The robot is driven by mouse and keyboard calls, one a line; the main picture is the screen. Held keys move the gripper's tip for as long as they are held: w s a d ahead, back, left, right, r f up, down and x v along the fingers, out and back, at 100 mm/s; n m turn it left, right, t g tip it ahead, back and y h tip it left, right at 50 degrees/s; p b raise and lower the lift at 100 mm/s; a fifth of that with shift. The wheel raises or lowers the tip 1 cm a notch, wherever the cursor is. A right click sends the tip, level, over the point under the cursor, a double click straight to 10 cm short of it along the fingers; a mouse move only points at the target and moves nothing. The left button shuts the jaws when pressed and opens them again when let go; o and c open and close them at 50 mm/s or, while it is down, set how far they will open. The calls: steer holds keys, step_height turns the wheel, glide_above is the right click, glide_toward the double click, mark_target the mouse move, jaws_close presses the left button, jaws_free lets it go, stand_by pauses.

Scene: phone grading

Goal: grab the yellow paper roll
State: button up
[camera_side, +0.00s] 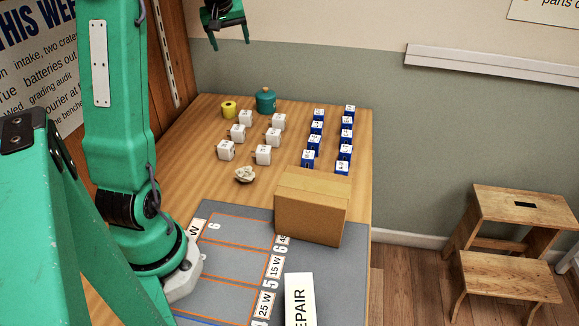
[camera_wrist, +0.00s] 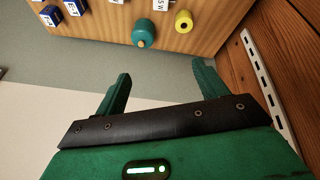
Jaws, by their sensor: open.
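The yellow paper roll (camera_side: 228,110) stands at the far left corner of the wooden table in the side view. It also shows in the wrist view (camera_wrist: 184,21), near the table edge, with a dark hole in its end. My gripper (camera_side: 229,45) is high above the back of the table, empty and well apart from the roll. In the wrist view its two green fingers (camera_wrist: 160,82) are spread wide with nothing between them.
A teal lidded pot (camera_side: 265,101) stands just right of the roll. Several white blocks (camera_side: 237,132) and blue-and-white blocks (camera_side: 314,143) stand in rows nearby. A crumpled paper ball (camera_side: 244,175) and a cardboard box (camera_side: 311,207) are nearer. A wooden wall (camera_side: 173,50) rises at left.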

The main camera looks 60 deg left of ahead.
steer(key=w+a+f+m+g+h, duration=0.2)
steer(key=a+f+m, duration=0.2)
steer(key=a+f, duration=0.45)
steer(key=m+g+h, duration=0.1)
steer(key=m, duration=0.2)
glide_above(228, 105)
step_height(228, 105, down, 11)
steer(key=shift+w+d+f, duration=0.1)
steer(key=shift+w+f, duration=0.05)
steer(key=shift+f, duration=4)
steer(key=c, duration=1.1)
